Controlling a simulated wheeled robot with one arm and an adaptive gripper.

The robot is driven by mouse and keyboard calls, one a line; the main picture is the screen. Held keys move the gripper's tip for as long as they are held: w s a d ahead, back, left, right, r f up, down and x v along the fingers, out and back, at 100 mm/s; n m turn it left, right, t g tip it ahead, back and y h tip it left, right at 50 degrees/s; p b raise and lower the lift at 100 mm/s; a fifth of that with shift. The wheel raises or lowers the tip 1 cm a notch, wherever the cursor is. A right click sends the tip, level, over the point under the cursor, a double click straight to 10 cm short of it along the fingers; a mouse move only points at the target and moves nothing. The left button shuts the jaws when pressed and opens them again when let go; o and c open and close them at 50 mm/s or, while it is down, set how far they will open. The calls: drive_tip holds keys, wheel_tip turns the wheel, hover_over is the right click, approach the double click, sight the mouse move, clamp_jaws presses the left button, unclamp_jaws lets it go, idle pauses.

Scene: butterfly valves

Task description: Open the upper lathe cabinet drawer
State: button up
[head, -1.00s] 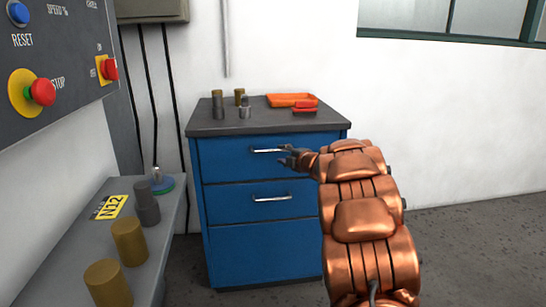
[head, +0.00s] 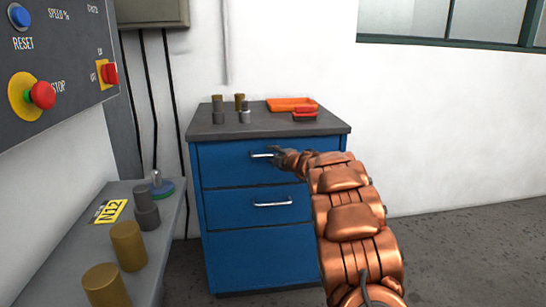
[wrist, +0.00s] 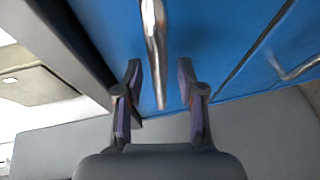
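The blue lathe cabinet (head: 225,248) stands against the wall, and its upper drawer (head: 225,173) looks closed. The upper drawer's silver bar handle (head: 262,155) is partly covered by my gripper (head: 275,157) at its right end in the head view. In the wrist view the handle (wrist: 153,45) runs down between the two fingers. My gripper (wrist: 161,95) is open there, with a gap on both sides of the handle's end. The fingers do not appear to touch the handle.
The lower drawer handle (head: 273,204) is below. Metal cylinders and an orange tray (head: 291,104) stand on the cabinet's grey top (head: 270,124). A grey bench (head: 165,232) with cylinders and a control panel (head: 70,60) are at left. Floor at right is clear.

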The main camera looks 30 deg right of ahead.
clamp_jaws()
idle(0.6)
